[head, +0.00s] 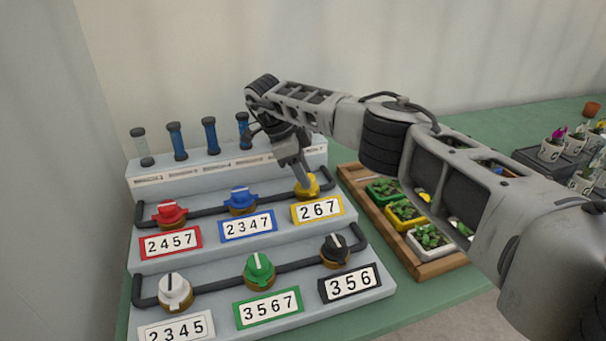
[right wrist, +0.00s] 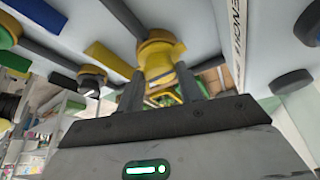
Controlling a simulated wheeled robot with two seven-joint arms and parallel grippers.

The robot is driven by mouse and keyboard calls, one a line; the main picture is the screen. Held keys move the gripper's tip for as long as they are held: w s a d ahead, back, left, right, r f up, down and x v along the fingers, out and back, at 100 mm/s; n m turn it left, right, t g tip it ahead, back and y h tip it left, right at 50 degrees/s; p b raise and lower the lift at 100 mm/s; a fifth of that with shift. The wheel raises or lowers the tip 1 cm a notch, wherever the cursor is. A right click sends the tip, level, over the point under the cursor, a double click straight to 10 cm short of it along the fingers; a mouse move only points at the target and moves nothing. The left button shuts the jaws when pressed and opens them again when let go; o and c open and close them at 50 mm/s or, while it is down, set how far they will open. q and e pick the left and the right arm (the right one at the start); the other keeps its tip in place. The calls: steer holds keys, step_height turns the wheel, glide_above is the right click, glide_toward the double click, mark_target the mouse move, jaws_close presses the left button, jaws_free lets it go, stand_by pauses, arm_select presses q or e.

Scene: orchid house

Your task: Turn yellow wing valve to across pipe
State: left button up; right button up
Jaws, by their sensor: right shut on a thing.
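The yellow wing valve (head: 309,188) sits on the dark pipe at the right end of the upper step, above the yellow-framed label 267 (head: 318,208). My right gripper (head: 303,176) reaches down onto it from above, and its fingers hide part of the wing. In the right wrist view the yellow valve (right wrist: 160,55) lies between the two dark fingers of my right gripper (right wrist: 160,88), which is shut on it. I cannot tell exactly how the wing lies relative to the pipe. My left gripper is not in view.
A red valve (head: 169,212) and a blue valve (head: 241,200) share the upper pipe. White (head: 174,291), green (head: 259,270) and black (head: 335,250) valves are on the lower step. Blue tubes (head: 209,135) stand behind. A wooden tray (head: 441,267) of seedlings is to the right.

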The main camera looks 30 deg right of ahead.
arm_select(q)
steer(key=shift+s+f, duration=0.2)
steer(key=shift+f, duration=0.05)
arm_select(e)
steer(key=shift+r+m, duration=0.1)
steer(key=shift+m, duration=0.3)
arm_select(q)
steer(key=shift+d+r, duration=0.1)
arm_select(e)
steer(key=o, duration=1)
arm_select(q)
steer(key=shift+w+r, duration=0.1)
